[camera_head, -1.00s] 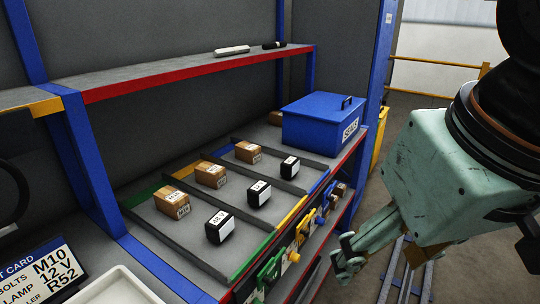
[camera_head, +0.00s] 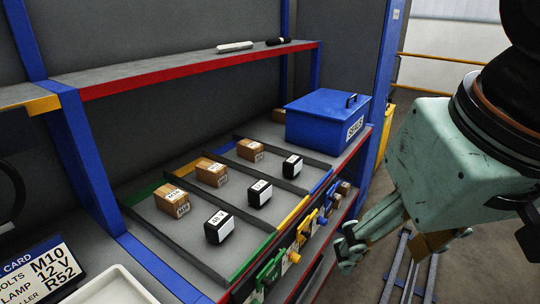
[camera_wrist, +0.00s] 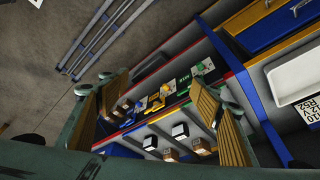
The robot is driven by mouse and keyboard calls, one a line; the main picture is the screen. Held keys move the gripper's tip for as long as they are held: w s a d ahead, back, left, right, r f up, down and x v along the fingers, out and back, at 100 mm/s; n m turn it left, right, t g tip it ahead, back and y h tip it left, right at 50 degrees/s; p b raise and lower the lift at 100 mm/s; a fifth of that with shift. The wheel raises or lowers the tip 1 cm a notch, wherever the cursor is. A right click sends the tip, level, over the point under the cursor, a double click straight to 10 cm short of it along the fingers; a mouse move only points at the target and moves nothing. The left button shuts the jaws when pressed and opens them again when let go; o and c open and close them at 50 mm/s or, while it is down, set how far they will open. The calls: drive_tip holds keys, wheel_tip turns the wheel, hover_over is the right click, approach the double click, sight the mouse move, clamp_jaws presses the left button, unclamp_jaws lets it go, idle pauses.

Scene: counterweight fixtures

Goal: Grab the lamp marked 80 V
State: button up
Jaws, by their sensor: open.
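Three black box-shaped lamps with white labels stand in the shelf lanes. The nearest lamp (camera_head: 219,226) seems to read 48 V. The labels on the middle lamp (camera_head: 259,193) and the far lamp (camera_head: 292,167) are too small to read surely, so I cannot tell which is marked 80 V. My gripper (camera_head: 398,243) is open and empty, out in front of the shelf edge to the right of the lamps. In the wrist view, its two fingers (camera_wrist: 165,118) are spread wide, with lamps and boxes visible beyond, between them.
Several brown cartons (camera_head: 211,172) stand behind the lamps, between dark dividers. A blue lidded box (camera_head: 318,122) sits at the far shelf end. Valves and fittings (camera_head: 300,232) line the level below. A white tray (camera_head: 108,287) and a card (camera_head: 38,272) are at front left.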

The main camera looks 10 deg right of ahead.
drive_tip(key=w+r+m+p, duration=0.3)
drive_tip(key=w+r, duration=0.1)
drive_tip(key=w, duration=0.3)
drive_tip(key=w+r+m+p, duration=0.3)
drive_tip(key=w, duration=0.4)
drive_tip(key=m+g+p, duration=0.4)
drive_tip(key=m+p, duration=1.3)
drive_tip(key=m, duration=0.3)
hover_over(293, 159)
wheel_tip(293, 159, down, 13)
drive_tip(key=shift+f, duration=4.2)
drive_tip(key=shift+f, duration=0.1)
drive_tip(key=shift+f+p, duration=0.35)
drive_tip(key=shift+f, duration=2.15)
